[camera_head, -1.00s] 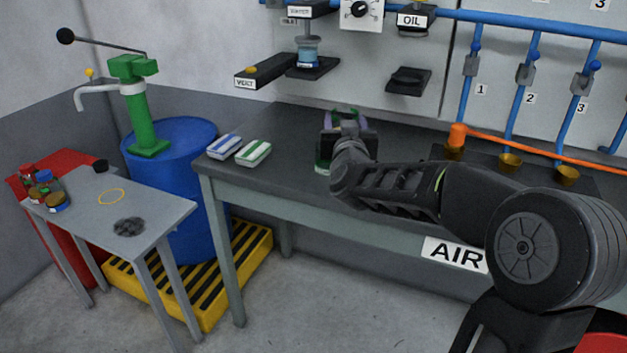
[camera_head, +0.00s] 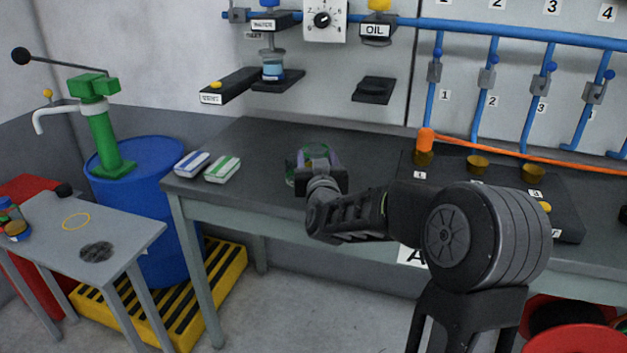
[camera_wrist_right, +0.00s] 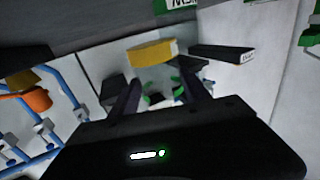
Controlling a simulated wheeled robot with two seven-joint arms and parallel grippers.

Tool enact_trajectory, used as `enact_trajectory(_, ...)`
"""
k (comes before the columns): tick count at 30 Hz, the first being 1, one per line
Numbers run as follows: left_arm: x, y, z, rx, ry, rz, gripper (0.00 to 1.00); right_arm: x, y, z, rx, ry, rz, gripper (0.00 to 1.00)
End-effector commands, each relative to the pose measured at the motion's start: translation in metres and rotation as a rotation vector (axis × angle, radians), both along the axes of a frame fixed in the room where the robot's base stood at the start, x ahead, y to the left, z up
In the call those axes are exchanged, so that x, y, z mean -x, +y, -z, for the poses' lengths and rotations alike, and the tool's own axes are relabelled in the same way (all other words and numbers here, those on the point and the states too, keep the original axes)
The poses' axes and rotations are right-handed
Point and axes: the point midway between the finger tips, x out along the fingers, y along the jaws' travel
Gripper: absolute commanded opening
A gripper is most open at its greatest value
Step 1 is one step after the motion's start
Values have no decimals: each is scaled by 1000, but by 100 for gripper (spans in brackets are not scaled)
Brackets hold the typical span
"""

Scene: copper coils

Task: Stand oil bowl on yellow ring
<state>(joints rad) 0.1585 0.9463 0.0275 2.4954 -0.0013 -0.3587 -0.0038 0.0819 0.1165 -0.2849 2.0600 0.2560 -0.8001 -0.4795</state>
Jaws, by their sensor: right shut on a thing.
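The yellow ring (camera_head: 76,221) lies flat on the small grey table at the left, with nothing on it. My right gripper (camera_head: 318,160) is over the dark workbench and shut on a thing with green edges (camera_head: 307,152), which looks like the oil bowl. The gripper and wrist hide most of it. In the right wrist view, green edges show between the two dark fingers of the right gripper (camera_wrist_right: 160,92), but the shape is unclear. I cannot tell whether the held thing touches the bench. My left gripper is not in view.
Two striped boxes (camera_head: 222,169) lie near the bench's left end.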

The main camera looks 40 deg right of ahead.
Motion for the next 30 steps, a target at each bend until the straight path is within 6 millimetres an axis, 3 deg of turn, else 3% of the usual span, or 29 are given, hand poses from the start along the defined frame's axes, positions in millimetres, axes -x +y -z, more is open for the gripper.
enact_trajectory(3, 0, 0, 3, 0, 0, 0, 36, 0, 0, 11, 1, -1, 1, 3)
enact_trajectory(13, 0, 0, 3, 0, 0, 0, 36, 0, 0, 14, 1, -1, 1, 3)
enact_trajectory(21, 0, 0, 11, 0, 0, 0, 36, 0, 0, 48, 1, 1, 1, 3)
enact_trajectory(30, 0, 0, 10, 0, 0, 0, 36, 0, 0, 48, 1, -2, 0, 3)
